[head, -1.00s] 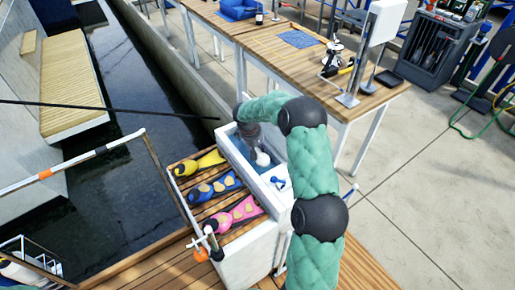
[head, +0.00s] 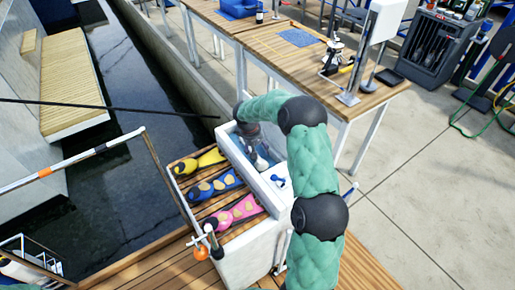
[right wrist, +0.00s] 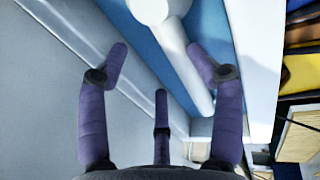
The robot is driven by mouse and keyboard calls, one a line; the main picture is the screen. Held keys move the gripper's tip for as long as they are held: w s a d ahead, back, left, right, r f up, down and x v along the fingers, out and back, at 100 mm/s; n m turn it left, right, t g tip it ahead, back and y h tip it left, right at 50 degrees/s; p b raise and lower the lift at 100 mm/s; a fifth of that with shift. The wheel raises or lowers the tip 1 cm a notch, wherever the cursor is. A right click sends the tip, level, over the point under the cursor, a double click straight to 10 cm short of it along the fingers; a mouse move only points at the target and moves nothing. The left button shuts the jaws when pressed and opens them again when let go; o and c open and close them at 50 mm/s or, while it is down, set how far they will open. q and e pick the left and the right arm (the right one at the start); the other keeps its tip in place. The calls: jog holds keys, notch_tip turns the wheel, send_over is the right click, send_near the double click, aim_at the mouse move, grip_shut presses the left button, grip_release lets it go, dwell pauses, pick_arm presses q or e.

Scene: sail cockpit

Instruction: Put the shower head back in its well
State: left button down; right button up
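The white shower head (right wrist: 180,50) lies in the blue-lined well of the white locker (head: 234,160). In the right wrist view its round end is at the top and its handle runs down toward my right-hand finger. My right gripper (right wrist: 160,70) is open, with purple fingers spread to both sides of the white handle. I cannot tell whether a finger touches it. In the head view the right gripper (head: 260,152) reaches down into the well and partly hides the shower head. My left gripper is not in view.
Yellow, blue and pink fins (head: 212,187) lie on the slatted seat left of the locker. A small blue-and-white fitting (head: 278,181) sits on the locker's rim. Dark water lies to the left. A wooden worktable (head: 300,62) stands behind, with open floor at right.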

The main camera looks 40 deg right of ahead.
jog(key=v, duration=1.2)
jog(key=shift+r, duration=0.1)
